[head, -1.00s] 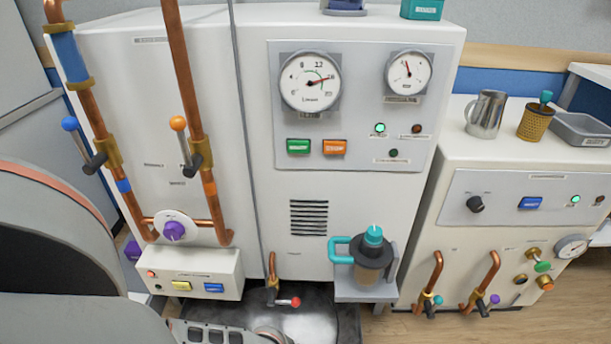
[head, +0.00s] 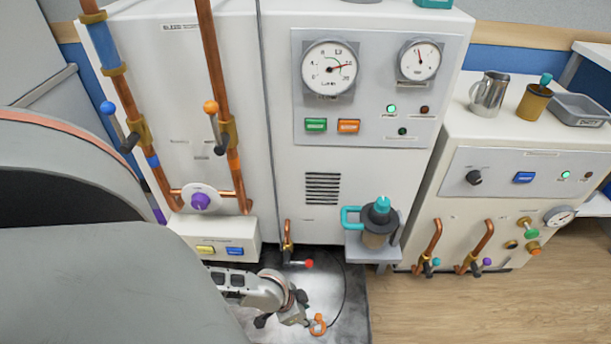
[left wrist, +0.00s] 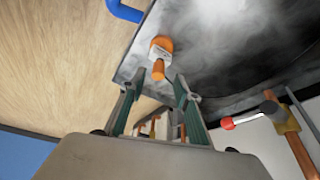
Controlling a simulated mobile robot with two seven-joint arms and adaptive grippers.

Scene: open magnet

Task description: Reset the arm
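My left gripper (head: 298,318) is low in the head view, over the dark, smoky-looking surface at the foot of the big white machine. In the left wrist view the two fingers of my left gripper (left wrist: 157,98) are spread apart with nothing between their tips. An orange piece (head: 318,325) shows beside the gripper in the head view. An orange piece with a grey label (left wrist: 160,55) shows just beyond the fingertips in the left wrist view. I cannot tell whether anything touches it. My right gripper is in neither view.
The white machine (head: 350,165) carries gauges, buttons and copper pipes. A red-tipped valve (head: 300,263) hangs above the dark surface (head: 345,290). A jug with a teal handle (head: 378,222) stands on a small shelf to the right. Wooden floor (head: 450,315) is clear at lower right.

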